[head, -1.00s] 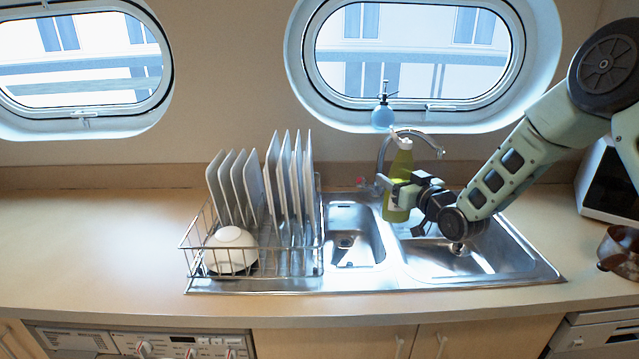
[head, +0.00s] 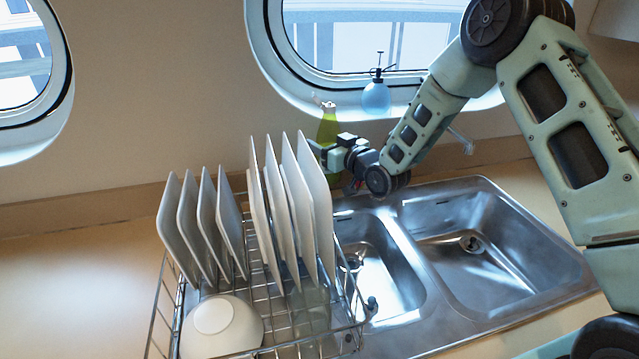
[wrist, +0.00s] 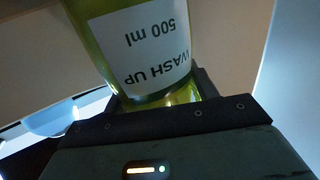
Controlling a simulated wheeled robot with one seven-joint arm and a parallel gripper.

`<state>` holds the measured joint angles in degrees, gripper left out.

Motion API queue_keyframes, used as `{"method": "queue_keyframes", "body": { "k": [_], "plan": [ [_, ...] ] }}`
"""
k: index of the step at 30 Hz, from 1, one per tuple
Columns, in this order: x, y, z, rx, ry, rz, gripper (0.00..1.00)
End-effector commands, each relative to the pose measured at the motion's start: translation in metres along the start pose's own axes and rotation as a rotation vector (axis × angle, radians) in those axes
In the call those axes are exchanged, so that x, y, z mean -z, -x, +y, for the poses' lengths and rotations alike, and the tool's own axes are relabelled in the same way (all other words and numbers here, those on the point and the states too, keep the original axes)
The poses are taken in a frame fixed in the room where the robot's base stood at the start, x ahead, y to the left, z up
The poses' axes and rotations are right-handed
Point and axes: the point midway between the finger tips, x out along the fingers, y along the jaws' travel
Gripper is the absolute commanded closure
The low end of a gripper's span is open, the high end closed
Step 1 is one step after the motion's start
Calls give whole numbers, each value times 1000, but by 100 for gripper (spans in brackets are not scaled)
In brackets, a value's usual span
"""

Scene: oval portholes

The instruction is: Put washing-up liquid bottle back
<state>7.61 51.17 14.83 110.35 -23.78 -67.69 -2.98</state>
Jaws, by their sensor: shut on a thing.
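The washing-up liquid bottle (head: 328,128) is green-yellow with a pale cap. It is behind the tall plates at the back of the sink. My gripper (head: 332,156) is shut on it from the right. In the wrist view the bottle (wrist: 88,38) fills the top, its white label reading "WASH UP 500 ml" upside down, with the gripper (wrist: 165,108) across it. The bottle's lower part is hidden in the head view by the gripper and plates, so I cannot tell whether its base touches the counter.
A wire dish rack (head: 268,318) holds several upright white plates (head: 300,200) and a white bowl (head: 222,325), close by on the left. The double steel sink (head: 490,250) is in front. Counter at left (head: 80,280) is clear.

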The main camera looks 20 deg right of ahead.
Motion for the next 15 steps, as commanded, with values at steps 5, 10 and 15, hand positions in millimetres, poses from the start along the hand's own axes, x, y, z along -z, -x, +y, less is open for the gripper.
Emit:
{"method": "queue_keyframes", "body": {
  "k": [5,10,15],
  "plan": [
    [-28,0,0,0,-2,-1,74],
    [-41,0,-1,1,-1,1,74],
    [-63,0,-1,1,-1,-2,74]
  ]
}}
